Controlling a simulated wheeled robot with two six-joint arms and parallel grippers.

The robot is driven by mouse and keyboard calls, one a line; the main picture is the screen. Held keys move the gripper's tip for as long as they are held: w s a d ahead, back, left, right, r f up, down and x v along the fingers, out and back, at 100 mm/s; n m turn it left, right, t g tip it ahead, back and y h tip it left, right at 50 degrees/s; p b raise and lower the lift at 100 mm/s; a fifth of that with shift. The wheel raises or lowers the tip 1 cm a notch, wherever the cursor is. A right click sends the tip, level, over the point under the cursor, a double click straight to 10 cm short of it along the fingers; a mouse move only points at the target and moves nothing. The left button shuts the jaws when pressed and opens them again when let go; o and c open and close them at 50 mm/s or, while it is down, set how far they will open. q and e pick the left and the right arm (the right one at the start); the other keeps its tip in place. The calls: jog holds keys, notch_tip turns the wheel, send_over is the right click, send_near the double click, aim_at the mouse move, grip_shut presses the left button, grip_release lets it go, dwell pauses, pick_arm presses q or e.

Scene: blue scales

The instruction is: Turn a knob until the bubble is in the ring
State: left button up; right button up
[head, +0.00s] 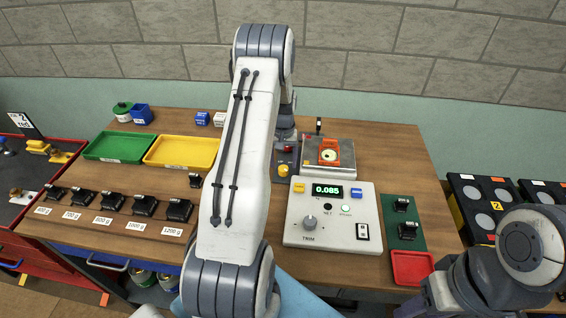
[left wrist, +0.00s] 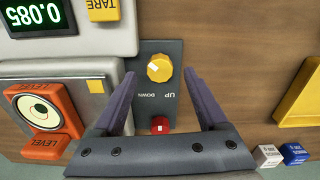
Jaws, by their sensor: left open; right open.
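My left gripper (left wrist: 159,78) is open, with its two fingers either side of the yellow knob (left wrist: 159,67) on a grey panel (left wrist: 174,105) marked UP and DOWN. The fingers do not appear closed on the knob. A red button (left wrist: 160,125) sits on the same panel. The orange level (left wrist: 62,104) holds a white disc with a dark ring (left wrist: 40,108); the bubble is too small to place surely. In the head view the level (head: 329,144) sits on the steel scale (head: 313,171), and my left arm partly hides the knob (head: 283,170). My right gripper is out of view.
The white console (head: 355,200) reads 0.085 and has a grey TRIM knob (head: 309,222). Black weights (head: 112,202) stand in a row at left, below green (head: 122,146) and yellow (head: 180,152) trays. A red tray (head: 412,267) is at front right.

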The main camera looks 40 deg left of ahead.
pick_arm(q)
jog(key=shift+f, duration=1.2)
grip_shut()
jog(key=n+b, duration=0.2)
jog(key=n, duration=0.2)
jog(key=n+b, duration=0.1)
jog(key=n, duration=0.4)
jog(key=shift+n, duration=0.3)
jog(key=shift+b, duration=0.3)
